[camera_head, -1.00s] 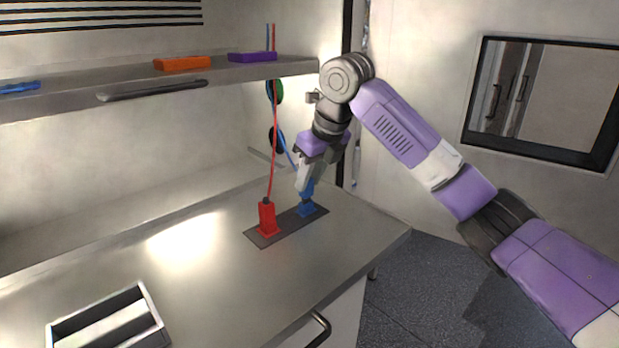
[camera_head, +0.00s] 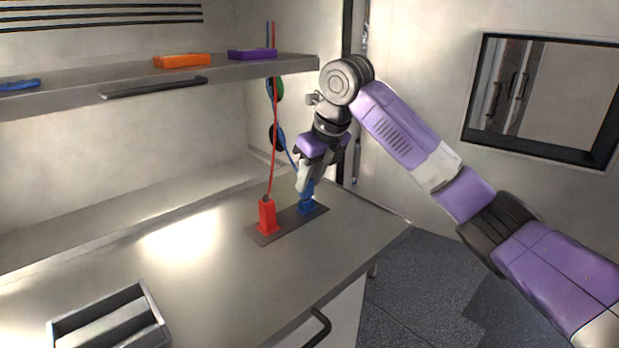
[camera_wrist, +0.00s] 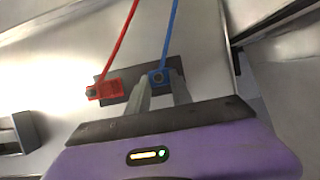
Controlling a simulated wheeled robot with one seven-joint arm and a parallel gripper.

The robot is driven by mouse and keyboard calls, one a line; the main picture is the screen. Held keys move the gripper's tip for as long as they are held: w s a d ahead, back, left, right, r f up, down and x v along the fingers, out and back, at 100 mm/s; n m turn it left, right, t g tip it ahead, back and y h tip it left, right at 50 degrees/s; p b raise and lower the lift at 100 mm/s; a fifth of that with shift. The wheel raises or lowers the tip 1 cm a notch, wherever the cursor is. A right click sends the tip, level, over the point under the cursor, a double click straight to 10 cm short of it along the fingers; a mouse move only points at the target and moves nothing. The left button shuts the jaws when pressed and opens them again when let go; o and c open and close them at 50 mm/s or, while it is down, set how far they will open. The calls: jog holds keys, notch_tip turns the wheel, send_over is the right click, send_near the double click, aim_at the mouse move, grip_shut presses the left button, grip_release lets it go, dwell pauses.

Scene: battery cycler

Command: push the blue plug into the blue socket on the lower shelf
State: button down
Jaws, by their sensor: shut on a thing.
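The blue plug (camera_head: 308,190) is upright at the blue socket (camera_head: 306,208) on the right end of a dark plate on the metal worktop. My gripper (camera_head: 305,186) points down over it, with its fingers closed around the plug's upper part. In the wrist view the blue plug (camera_wrist: 159,77) shows between the fingertips (camera_wrist: 160,84), with its blue cable running up. The fingers hide part of the plug, and I cannot tell how deep it sits in the socket.
A red plug (camera_head: 267,215) with a red cable stands at the left end of the dark plate (camera_head: 285,226). A shelf (camera_head: 120,87) above holds orange (camera_head: 182,61), purple (camera_head: 252,54) and blue pieces. A metal tray (camera_head: 150,311) lies at the front left. The worktop's middle is clear.

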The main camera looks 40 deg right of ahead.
jog(key=shift+f, duration=0.35)
dwell(0.3)
jog(key=c, duration=1.1)
grip_release()
jog(key=shift+o, duration=0.2)
jog(key=shift+r, duration=0.1)
jog(key=b+v, duration=0.1)
jog(key=v, duration=0.6)
jog(key=shift+s+r, duration=0.2)
jog(key=shift+r, duration=0.05)
jog(key=shift+s, duration=0.1)
